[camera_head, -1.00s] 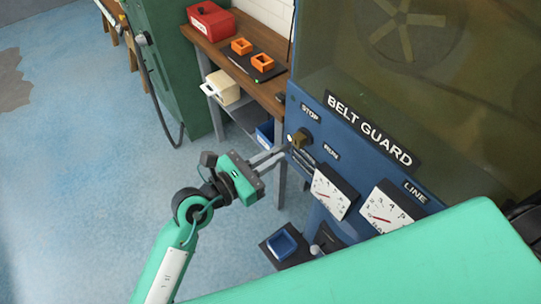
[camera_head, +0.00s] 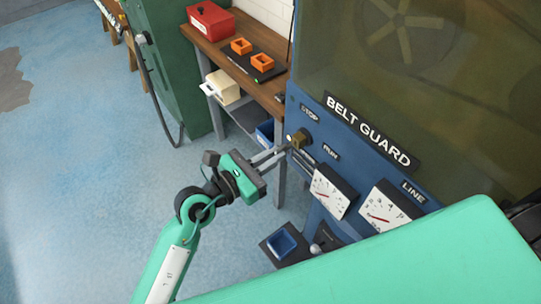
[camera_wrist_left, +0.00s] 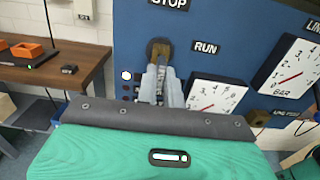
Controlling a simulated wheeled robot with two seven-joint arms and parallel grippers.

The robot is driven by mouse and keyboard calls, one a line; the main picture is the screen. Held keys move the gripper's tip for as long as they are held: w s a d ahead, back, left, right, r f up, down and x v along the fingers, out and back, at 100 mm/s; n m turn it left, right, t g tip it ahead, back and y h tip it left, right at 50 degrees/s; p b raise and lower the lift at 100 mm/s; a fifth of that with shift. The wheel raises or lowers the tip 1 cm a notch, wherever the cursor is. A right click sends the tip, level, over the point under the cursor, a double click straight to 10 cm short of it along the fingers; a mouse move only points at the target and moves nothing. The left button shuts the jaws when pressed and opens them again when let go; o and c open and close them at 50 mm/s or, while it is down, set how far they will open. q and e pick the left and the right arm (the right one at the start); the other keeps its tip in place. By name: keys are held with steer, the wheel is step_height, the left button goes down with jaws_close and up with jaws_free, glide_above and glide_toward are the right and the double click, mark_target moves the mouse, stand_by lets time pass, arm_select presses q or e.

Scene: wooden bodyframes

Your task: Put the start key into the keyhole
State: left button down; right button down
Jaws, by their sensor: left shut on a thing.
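The start key shows as a small brown, brass-like piece (camera_head: 300,139) at the blue panel (camera_head: 322,157), between the STOP and RUN labels. It also shows in the left wrist view (camera_wrist_left: 159,48), just beyond the fingertips. My left gripper (camera_head: 286,150) is shut on the key at the panel face. In the left wrist view the two grey fingers (camera_wrist_left: 160,80) are close together below the brown piece. The keyhole is hidden behind the key and fingers, so I cannot tell how deep the key sits. My right gripper is not in view.
Gauges (camera_head: 330,192) stick out right of the fingers. A wooden bench (camera_head: 250,55) behind holds a red box (camera_head: 211,20) and orange trays (camera_head: 262,62). Open floor (camera_head: 90,150) lies to the left.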

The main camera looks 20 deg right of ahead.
arm_select(q)
steer(key=shift+p+x, duration=0.35)
steer(key=shift+x, duration=0.8)
steer(key=c, duration=1.5)
jaws_free()
steer(key=shift+o, duration=0.2)
steer(key=shift+s+a+f, duration=0.1)
steer(key=shift+a+f, duration=0.05)
steer(key=shift+a, duration=0.2)
steer(key=b+v, duration=0.4)
steer(key=v, duration=0.9)
